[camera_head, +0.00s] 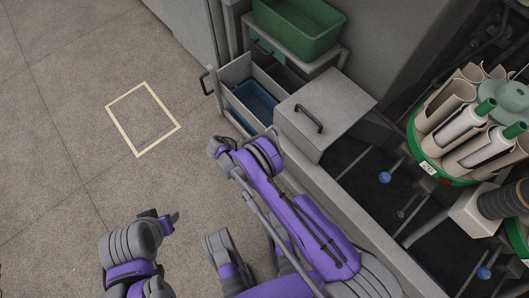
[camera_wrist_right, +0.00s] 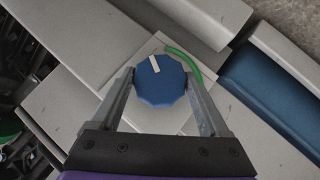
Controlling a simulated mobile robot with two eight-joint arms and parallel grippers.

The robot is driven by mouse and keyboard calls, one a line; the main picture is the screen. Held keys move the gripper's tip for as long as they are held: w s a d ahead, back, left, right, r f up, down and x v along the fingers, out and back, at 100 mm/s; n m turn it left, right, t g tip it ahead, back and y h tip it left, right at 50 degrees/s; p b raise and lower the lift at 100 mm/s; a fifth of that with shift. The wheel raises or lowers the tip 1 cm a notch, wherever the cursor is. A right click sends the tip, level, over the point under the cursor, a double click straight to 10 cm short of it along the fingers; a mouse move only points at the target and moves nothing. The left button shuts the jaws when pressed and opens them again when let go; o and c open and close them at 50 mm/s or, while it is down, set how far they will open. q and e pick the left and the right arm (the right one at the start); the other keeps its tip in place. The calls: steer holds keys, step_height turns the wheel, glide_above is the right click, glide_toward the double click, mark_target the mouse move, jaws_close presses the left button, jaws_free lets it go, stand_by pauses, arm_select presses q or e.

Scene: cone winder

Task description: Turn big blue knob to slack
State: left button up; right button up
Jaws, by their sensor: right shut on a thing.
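The big blue knob (camera_wrist_right: 160,88) is many-sided and sits on a pale square plate (camera_wrist_right: 150,120) in the right wrist view. Its white pointer mark points up and slightly left. A green arc (camera_wrist_right: 190,60) curves on the plate at the knob's upper right; the pointer lies left of the arc. My right gripper (camera_wrist_right: 161,77) is shut on the knob, one finger on each side. I cannot make out the knob in the head view. My left gripper (camera_head: 168,222) is low in the head view, over the floor and away from the machine; its jaws are unclear.
A blue bin (camera_head: 255,104) sits in an open drawer beside a grey box with a black handle (camera_head: 308,118). A green crate (camera_head: 297,28) stands above. A carousel of yarn tubes (camera_head: 470,125) is at right. The floor at left is clear, with a taped rectangle (camera_head: 143,120).

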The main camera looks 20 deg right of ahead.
steer(key=o, duration=1.2)
steer(key=shift+o, duration=0.2)
steer(key=p+v, duration=0.2)
steer(key=v, duration=0.8)
steer(key=shift+a+r, duration=0.25)
steer(key=shift+a, duration=0.1)
